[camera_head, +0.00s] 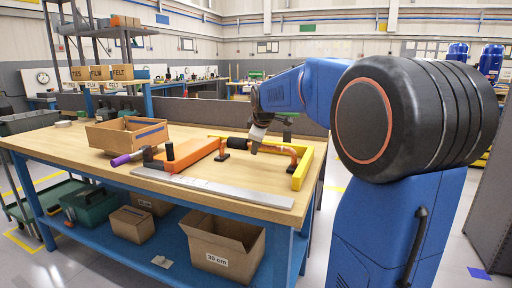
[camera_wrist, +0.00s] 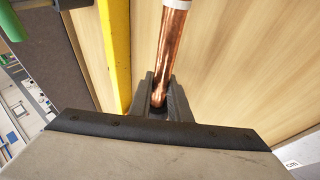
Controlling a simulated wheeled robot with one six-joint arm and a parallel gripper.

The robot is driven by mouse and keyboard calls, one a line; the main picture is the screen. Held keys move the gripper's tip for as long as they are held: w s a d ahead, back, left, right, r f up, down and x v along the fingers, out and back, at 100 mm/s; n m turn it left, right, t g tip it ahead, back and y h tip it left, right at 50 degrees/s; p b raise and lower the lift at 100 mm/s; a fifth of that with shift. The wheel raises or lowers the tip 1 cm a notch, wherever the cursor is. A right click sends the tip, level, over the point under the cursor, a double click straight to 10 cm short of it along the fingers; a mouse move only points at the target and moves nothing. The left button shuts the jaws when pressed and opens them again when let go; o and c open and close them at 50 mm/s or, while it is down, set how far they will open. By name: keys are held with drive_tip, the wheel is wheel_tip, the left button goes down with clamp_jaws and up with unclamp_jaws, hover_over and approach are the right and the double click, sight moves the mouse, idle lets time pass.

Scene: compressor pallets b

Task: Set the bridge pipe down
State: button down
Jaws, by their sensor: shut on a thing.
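The bridge pipe, a copper pipe (camera_wrist: 172,45) with a pale band at the upper edge of the wrist view, sits between the fingers of my gripper (camera_wrist: 160,98). The gripper is shut on it. In the head view my gripper (camera_head: 256,147) is low over the right part of the workbench, at the yellow angled frame (camera_head: 303,168). Copper (camera_head: 280,149) shows just right of the fingers, and a black sleeve (camera_head: 238,143) lies to their left. I cannot tell whether the pipe touches the bench or its supports.
A long metal ruler (camera_head: 215,188) lies along the front of the wooden workbench (camera_head: 60,142). An orange block (camera_head: 190,155), a purple-handled tool (camera_head: 122,160) and an open cardboard box (camera_head: 127,136) are to the left. A grey partition (camera_head: 200,113) runs behind.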

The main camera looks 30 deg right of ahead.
drive_tip(key=c, duration=1.6)
unclamp_jaws()
drive_tip(key=shift+c, duration=0.2)
drive_tip(key=v, duration=1.2)
drive_tip(key=shift+s, duration=0.1)
